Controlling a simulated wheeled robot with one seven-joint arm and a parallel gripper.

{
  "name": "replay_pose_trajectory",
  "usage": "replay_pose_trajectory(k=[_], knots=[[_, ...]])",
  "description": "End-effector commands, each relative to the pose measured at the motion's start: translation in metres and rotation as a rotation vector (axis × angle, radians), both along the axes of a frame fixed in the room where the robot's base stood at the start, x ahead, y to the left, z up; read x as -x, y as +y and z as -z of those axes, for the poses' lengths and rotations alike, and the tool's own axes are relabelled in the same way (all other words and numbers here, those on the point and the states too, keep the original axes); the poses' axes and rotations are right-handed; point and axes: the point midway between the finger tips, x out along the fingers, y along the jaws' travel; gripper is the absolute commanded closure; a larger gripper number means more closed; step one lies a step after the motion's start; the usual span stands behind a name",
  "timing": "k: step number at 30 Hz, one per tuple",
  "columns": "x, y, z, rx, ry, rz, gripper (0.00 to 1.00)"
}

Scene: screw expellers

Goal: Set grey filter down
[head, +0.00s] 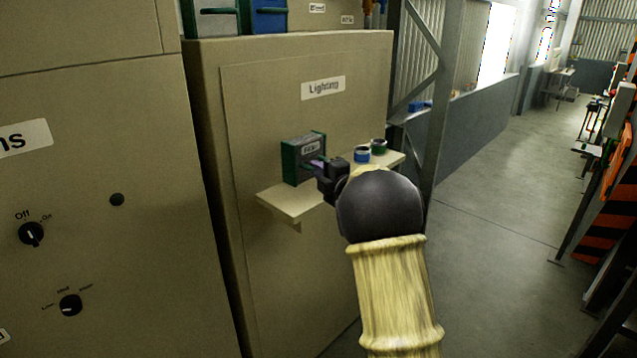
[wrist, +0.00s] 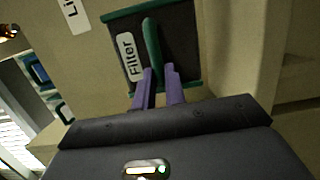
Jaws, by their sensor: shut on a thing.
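The grey filter (head: 297,164) is a dark grey box with green edges and a white label. In the head view it is upright at the left part of a beige shelf (head: 277,199) on the cabinet front. I cannot tell whether its base touches the shelf. In the wrist view the filter (wrist: 183,40) shows its "Filter" label and a green upright handle (wrist: 151,40). My gripper (head: 318,167) reaches it from the right; its purple fingers in the wrist view (wrist: 160,78) are shut on the handle. My arm hides part of the shelf.
The "Lighting" cabinet (head: 260,110) rises behind. Blue (head: 270,18) and grey-green (head: 217,20) boxes stand above it. A metal post (head: 440,120) is to the right, with open floor (head: 500,220) beyond.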

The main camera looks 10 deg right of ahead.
Motion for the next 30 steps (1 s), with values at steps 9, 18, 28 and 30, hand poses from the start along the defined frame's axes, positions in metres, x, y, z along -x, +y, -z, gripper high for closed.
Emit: replay_pose_trajectory(k=[9, 18, 28, 30], knots=[[0.0, -0.006, 0.035, 0.001, 0.002, 0.009, 1.0], [0.0, 0.002, 0.037, 0.0, 0.0, -0.001, 1.0], [0.0, 0.001, 0.037, 0.0, 0.001, -0.001, 0.66], [0.0, 0.001, 0.037, 0.0, 0.001, 0.0, 0.66]])
